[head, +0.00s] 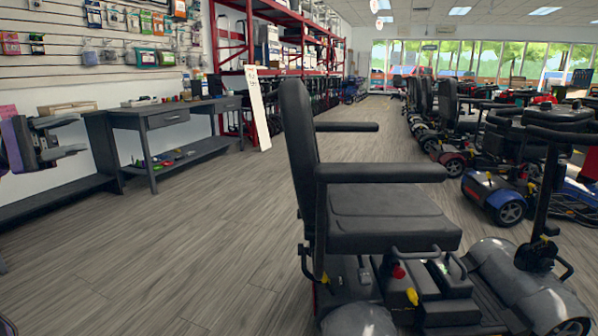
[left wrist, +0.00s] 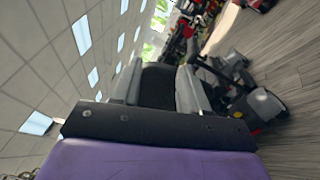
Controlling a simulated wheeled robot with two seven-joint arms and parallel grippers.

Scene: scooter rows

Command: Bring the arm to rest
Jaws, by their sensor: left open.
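My left gripper (head: 75,136) shows at the left edge of the head view, with its purple wrist behind it. Its two fingers are apart and point to the right, with nothing between them. It is held in the air in front of the grey workbench as seen from the head. In the left wrist view the purple wrist fills the bottom, and the grey fingers (left wrist: 160,88) stand apart beyond a dark bar. My right gripper is in neither view.
A black-seated scooter (head: 385,215) stands close in front, right of centre. More scooters (head: 500,190) line the right side. A grey workbench (head: 168,118) and a red rack (head: 285,25) stand on the left. The wood floor (head: 220,215) between is clear.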

